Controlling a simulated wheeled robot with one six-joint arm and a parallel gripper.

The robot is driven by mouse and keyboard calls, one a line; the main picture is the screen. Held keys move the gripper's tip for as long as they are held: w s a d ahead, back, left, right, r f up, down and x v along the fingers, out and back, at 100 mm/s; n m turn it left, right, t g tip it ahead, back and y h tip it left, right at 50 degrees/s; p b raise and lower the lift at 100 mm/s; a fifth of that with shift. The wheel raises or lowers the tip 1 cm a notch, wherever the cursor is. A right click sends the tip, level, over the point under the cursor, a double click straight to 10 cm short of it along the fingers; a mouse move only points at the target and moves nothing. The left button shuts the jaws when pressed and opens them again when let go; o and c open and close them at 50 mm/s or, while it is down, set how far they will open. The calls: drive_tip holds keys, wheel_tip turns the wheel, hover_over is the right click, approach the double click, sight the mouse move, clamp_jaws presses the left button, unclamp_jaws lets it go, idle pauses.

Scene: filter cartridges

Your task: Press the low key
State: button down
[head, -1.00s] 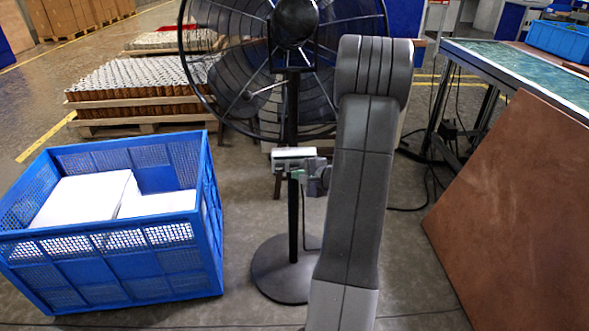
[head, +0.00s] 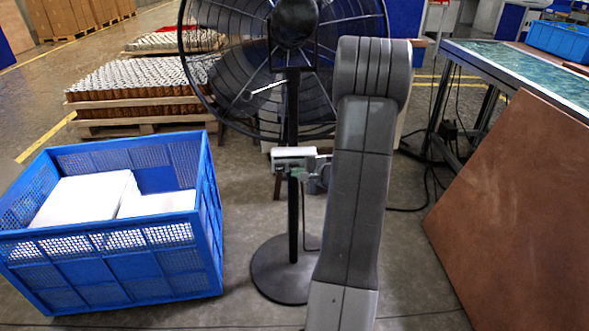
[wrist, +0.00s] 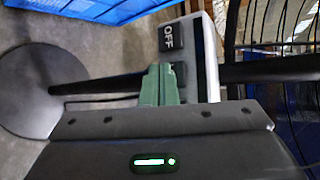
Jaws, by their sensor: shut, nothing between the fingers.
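A pedestal fan's pale control box (head: 293,152) sits on the black pole in the head view. In the wrist view the box (wrist: 207,55) shows side-on with a dark key marked OFF (wrist: 171,36). A second dark key (wrist: 179,72) lies below it in the picture, partly hidden by my fingers, and I cannot read a label on it. My gripper (wrist: 161,68) has its green fingers together and empty, with the tips at or just in front of this second key. I cannot tell whether they touch. In the head view my arm hides most of the gripper.
The fan's wire cage (head: 235,65) is above the box and its round base (head: 283,270) is on the floor. A blue crate (head: 110,262) with white contents stands left. A brown board (head: 515,215) leans at right, near a table (head: 520,65).

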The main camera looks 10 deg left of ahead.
drive_tip(key=shift+w+a, duration=0.1)
drive_tip(key=shift+w, duration=0.25)
idle(0.3)
idle(0.4)
drive_tip(key=shift+s+d+b, duration=0.2)
drive_tip(key=shift+s+b, duration=0.45)
drive_tip(key=shift+s, duration=0.1)
drive_tip(key=s+b, duration=0.1)
drive_tip(key=s, duration=0.1)
drive_tip(key=s+d+b, duration=0.1)
drive_tip(key=s, duration=0.1)
drive_tip(key=shift+s+d, duration=0.2)
drive_tip(key=shift+s, duration=0.2)
idle(0.3)
